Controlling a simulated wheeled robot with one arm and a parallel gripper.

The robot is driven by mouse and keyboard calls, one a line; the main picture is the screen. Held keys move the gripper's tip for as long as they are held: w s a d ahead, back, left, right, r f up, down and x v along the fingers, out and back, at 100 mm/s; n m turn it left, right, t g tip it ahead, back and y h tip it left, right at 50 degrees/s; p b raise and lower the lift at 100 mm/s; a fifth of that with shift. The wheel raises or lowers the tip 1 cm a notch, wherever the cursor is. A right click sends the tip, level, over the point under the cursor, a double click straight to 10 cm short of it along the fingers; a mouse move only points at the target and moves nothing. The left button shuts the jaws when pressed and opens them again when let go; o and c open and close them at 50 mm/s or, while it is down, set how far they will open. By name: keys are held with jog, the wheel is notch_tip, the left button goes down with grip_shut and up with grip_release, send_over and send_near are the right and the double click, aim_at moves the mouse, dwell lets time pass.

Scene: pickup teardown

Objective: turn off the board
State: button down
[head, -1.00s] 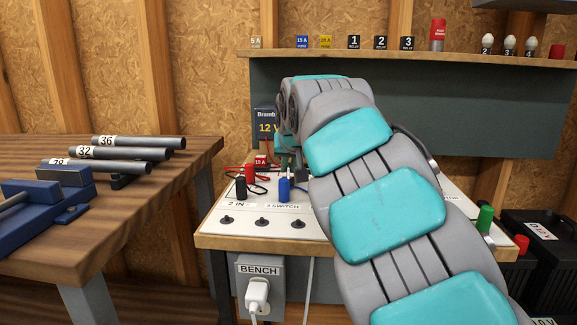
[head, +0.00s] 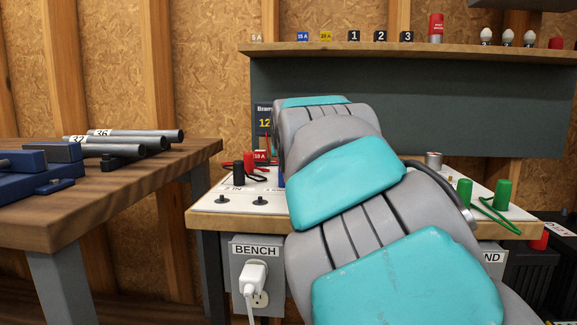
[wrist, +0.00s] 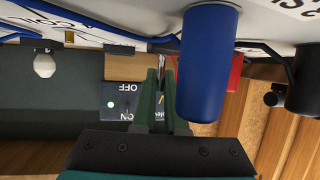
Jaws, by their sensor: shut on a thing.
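The board (head: 213,203) is a white-topped bench with "2 IN" lettering. My arm covers its middle, and my gripper is hidden in the head view. A dark supply box (head: 264,117) with yellow "12" stands at the back. In the wrist view, my gripper (wrist: 164,75) has its dark green fingers close together, beside a blue post (wrist: 208,65). A thin grey piece shows at the fingertips; what it belongs to is unclear. Behind the fingers is a dark panel (wrist: 120,95) marked OFF and ON, upside down, with a lit green lamp (wrist: 110,104).
A red block (wrist: 236,72) and a black post (wrist: 300,90) are near the gripper. Green posts (head: 503,194) with a green lead stand at the board's right. A white plug (head: 254,277) sits in the BENCH outlet. A wooden table (head: 120,185) with pipes is left.

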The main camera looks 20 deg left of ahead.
jog(key=c, duration=0.9)
grip_release()
jog(key=shift+c, duration=0.2)
jog(key=shift+s, duration=0.1)
jog(key=shift+v, duration=3.85)
